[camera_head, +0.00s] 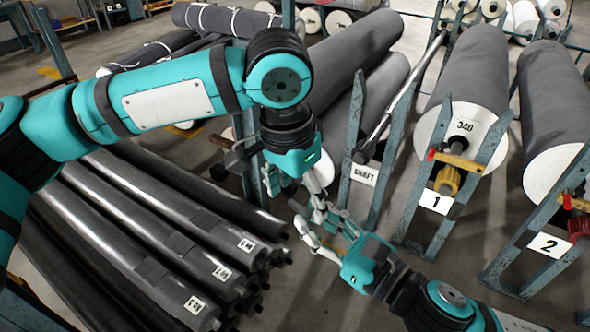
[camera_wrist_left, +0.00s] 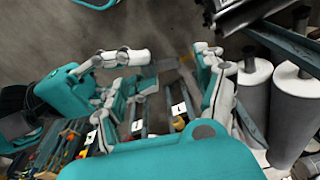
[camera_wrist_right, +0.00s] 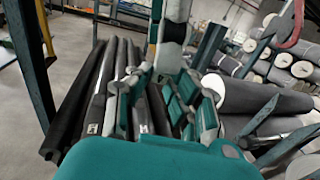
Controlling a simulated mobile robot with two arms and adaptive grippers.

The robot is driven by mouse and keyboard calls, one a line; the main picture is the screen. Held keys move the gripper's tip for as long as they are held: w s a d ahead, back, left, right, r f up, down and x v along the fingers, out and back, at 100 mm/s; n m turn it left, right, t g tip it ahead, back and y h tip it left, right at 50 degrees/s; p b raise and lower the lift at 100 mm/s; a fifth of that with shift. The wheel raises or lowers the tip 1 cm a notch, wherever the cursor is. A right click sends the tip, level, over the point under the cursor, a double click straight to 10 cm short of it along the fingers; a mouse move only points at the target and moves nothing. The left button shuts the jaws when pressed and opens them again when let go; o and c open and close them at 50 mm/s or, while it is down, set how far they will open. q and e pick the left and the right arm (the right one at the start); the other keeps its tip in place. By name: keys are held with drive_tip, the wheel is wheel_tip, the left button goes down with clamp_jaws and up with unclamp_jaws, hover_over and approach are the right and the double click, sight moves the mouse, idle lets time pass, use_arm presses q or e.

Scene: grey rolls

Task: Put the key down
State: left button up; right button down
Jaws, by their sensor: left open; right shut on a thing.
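My left gripper (camera_head: 297,190) points down in the head view, with its fingers apart and nothing seen between them. It also shows open in the left wrist view (camera_wrist_left: 172,62). My right gripper (camera_head: 309,218) reaches up from the lower right, and its fingers are close below and beside the left gripper's fingers. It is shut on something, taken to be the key. The key itself cannot be made out, as the fingers of both grippers overlap there. The right gripper's fingers also show in the right wrist view (camera_wrist_right: 163,75), with the left gripper behind them.
Dark shafts (camera_head: 165,235) lie stacked at the left. A stand labelled SHAFT (camera_head: 364,174) is just right of the grippers. Stands 1 (camera_head: 434,202) and 2 (camera_head: 549,244) hold large grey rolls at the right. Grey rolls (camera_head: 355,60) lie behind. Some floor shows below the grippers.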

sight(299, 209)
use_arm(q)
drive_tip(key=shift+w+d+f, duration=0.1)
drive_tip(key=shift+d+f, duration=0.05)
drive_tip(key=shift+f, duration=1.05)
drive_tip(key=c, duration=1.3)
use_arm(e)
drive_tip(key=c, duration=1.1)
unclamp_jaws()
drive_tip(key=shift+c, duration=0.2)
